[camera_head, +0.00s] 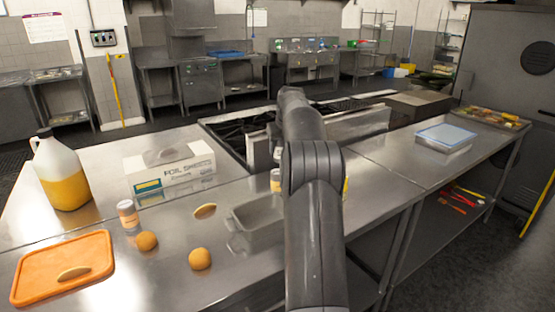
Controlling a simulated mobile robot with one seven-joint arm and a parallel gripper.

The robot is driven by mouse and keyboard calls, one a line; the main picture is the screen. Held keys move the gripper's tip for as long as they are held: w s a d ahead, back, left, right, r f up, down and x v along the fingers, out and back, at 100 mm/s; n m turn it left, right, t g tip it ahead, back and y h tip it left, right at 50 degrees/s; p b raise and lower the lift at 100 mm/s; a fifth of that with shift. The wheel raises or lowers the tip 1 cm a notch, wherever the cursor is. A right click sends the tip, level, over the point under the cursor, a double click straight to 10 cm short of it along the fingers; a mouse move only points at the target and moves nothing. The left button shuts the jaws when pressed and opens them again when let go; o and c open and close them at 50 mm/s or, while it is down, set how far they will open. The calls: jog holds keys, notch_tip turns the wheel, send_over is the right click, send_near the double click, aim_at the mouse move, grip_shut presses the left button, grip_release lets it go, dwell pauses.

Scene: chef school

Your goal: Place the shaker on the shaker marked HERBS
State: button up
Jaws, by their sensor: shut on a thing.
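A shaker (128,215) with an orange and white body stands upright on the steel counter, left of the middle, next to an orange-brown ball. A second shaker-like item (275,181) shows as a narrow strip just left of my arm; the arm covers the rest. A small yellow strip shows at the arm's right side; I cannot tell what it belongs to. No HERBS lettering can be read on any of them. My arm reaches forward over the counter and hides its own end, so my gripper and anything in it are hidden.
A grey metal pan (258,222) sits left of my arm. Two round buns (200,259), an orange board (62,268), a foil box (169,171) and a jug (62,172) stand to the left. A blue-lidded container (446,136) is on the right counter.

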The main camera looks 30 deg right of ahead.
aim_at(278, 157)
jog(key=shift+w+a+f, duration=0.3)
jog(key=shift+w+f, duration=0.15)
jog(key=shift+w, duration=0.1)
jog(key=shift+f, duration=1.95)
jog(key=shift+f, duration=0.1)
jog(key=o, duration=1.1)
